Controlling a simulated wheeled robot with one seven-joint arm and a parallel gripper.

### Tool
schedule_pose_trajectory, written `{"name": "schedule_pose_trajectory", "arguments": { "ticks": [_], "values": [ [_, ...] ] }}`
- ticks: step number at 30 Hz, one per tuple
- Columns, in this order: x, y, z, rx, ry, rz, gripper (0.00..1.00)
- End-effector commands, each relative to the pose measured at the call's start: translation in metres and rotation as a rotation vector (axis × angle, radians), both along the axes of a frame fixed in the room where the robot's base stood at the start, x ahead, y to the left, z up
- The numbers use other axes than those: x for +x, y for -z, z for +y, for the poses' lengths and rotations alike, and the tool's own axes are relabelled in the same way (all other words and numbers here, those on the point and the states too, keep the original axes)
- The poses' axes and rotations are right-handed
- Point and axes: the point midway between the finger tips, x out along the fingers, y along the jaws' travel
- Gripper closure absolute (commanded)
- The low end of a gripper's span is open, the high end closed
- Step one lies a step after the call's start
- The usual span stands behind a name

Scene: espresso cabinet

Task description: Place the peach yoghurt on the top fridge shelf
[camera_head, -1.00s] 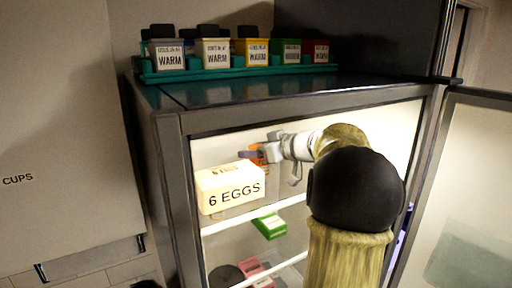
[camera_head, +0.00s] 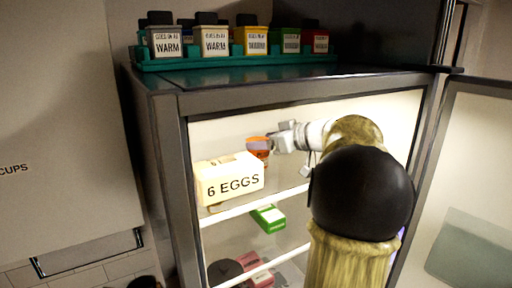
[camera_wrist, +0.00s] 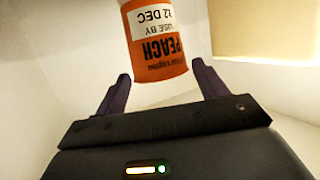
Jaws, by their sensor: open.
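The peach yoghurt (camera_head: 259,147) is an orange cup on the top fridge shelf (camera_head: 262,203), behind the egg box; its base is hidden in the head view. In the wrist view the yoghurt (camera_wrist: 157,45) shows its PEACH label upside down, just beyond my fingertips. My gripper (camera_wrist: 164,86) is open, with one dark purple finger on each side and a gap between them and the cup. In the head view my gripper (camera_head: 281,139) is just right of the cup.
A "6 EGGS" box (camera_head: 232,180) stands in front on the top shelf. A green carton (camera_head: 268,218) and a pink item (camera_head: 256,275) are lower down. The open fridge door (camera_head: 468,180) is at right. A teal rack (camera_head: 230,62) of labelled containers sits on top.

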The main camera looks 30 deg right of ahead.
Motion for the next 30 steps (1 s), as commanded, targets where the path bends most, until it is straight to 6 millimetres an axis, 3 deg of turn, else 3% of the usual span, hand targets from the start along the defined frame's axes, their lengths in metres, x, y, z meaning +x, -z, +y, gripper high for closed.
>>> {"name": "schedule_pose_trajectory", "arguments": {
  "ticks": [6, 12, 30],
  "values": [
    [-0.040, -0.009, -0.015, -0.003, 0.003, -0.002, 0.28],
    [-0.067, -0.019, -0.024, -0.001, 0.002, 0.000, 0.28],
    [-0.073, -0.024, -0.025, 0.000, -0.001, 0.001, 0.28]
  ]
}}
